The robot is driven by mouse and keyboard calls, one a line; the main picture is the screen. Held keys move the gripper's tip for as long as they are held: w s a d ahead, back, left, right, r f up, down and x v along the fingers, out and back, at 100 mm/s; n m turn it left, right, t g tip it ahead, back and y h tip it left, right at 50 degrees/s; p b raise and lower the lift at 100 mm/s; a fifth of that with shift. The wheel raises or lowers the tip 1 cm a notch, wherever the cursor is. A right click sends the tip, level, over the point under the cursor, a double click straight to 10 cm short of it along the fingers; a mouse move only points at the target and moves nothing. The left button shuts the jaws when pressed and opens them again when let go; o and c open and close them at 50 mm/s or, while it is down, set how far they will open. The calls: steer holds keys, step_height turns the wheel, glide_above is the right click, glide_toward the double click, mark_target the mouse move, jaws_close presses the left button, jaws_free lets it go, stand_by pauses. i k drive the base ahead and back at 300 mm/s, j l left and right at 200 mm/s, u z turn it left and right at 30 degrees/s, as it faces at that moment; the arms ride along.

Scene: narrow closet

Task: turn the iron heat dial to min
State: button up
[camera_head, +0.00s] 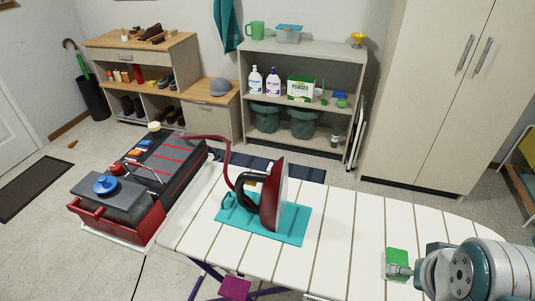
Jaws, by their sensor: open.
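A red and black iron (268,196) stands upright on its heel on a teal mat (293,228). Its pale soleplate faces right and its dark handle is on the left. A red cord rises from it to the left. I cannot make out the heat dial or its setting; a small yellow patch (252,178) shows near the top of the handle. My gripper (399,270) is at the lower right, well apart from the iron. It is open, small in the picture and partly hidden by my arm, with nothing seen in it.
The white slatted ironing board (345,235) is clear between iron and arm. A green block (397,257) lies beside my gripper. Shelves (305,55) and a tall cabinet (425,90) stand behind.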

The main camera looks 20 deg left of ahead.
mark_target(117, 168)
steer(key=k+j+u, duration=0.15)
steer(key=u, duration=0.15)
steer(key=k+j+u, duration=0.25)
steer(key=i+j+u, duration=0.1)
steer(key=j+u, duration=0.15)
steer(key=u, duration=0.2)
steer(key=i+j+u, duration=0.1)
steer(key=u, duration=0.35)
steer(key=j, duration=0.1)
